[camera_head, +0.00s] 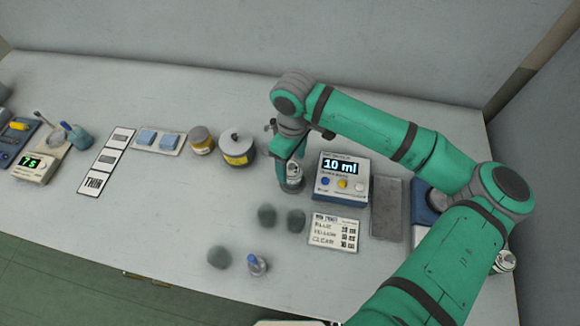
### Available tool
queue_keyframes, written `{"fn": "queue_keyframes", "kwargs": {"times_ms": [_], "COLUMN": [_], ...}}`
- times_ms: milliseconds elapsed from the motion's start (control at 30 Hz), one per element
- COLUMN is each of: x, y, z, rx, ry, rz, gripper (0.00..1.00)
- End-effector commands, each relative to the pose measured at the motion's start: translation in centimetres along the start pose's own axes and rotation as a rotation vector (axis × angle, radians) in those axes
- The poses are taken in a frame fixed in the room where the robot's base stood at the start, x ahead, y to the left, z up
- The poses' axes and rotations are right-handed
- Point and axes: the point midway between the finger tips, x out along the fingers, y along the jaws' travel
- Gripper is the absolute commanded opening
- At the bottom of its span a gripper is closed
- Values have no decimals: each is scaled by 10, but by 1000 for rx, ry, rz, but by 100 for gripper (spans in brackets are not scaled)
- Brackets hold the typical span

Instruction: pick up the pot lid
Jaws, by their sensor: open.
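The pot (236,158) is a round container with a yellow label, standing behind the middle of the table. The pot lid (230,141) is grey with a small dark knob and sits on top of the pot. My gripper (291,165) points down to the right of the pot, apart from the lid. It is open, with its green fingers by a small pale item (293,184); I cannot tell whether they touch it. The gripper does not hide the lid.
A dispenser reading "10 ml" (342,178) is right of my gripper. Dark round pads (267,215) and a small blue-capped bottle (257,265) lie in front.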

Motion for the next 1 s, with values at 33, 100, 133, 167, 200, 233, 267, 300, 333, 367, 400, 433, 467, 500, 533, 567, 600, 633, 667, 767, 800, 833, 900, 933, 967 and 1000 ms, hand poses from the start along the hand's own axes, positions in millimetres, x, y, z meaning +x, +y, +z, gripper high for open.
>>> {"fn": "queue_keyframes", "kwargs": {"times_ms": [33, 100, 133, 167, 200, 233, 267, 300, 333, 367, 400, 433, 467, 500, 533, 567, 600, 633, 667, 767, 800, 833, 900, 933, 967, 1000], "x": [4, 8, 9, 9, 9, 9, 9, 9, 9, 9, 9, 9, 9, 9, 9, 9, 9, 9, 9, 9, 9, 9, 8, 8, 7, 6], "y": [0, 0, 0, 0, 0, 0, 0, 0, 0, 0, 0, 0, 0, 0, 0, 0, 0, 0, 0, 0, 0, 0, 0, 0, 0, 0], "z": [0, 0, 0, 0, 1, 0, 1, 1, 0, 0, 0, 0, 0, 0, 0, 0, 0, 0, 0, 0, 0, 0, 0, 0, 0, 0], "rx": [1, 1, 1, 1, 1, 1, 1, 1, 1, 1, 1, 1, 1, 1, 1, 1, 1, 1, 1, 1, 1, 1, 1, 1, 1, 1], "ry": [0, 0, 0, 0, 0, 0, 0, 0, 0, 0, 0, 0, 1, 0, 0, 1, 1, 1, 1, 1, 1, 1, 1, 1, 1, 2], "rz": [0, 1, 1, 1, 1, 1, 1, 1, 0, 0, 1, 1, 0, 0, 0, 1, 1, 0, 0, 1, 1, 1, 1, 1, 1, 1], "gripper": [66, 66, 66, 66, 66, 66, 66, 66, 66, 61, 52, 45, 38, 28, 23, 23, 23, 22, 22, 19, 19, 19, 19, 19, 19, 19]}}
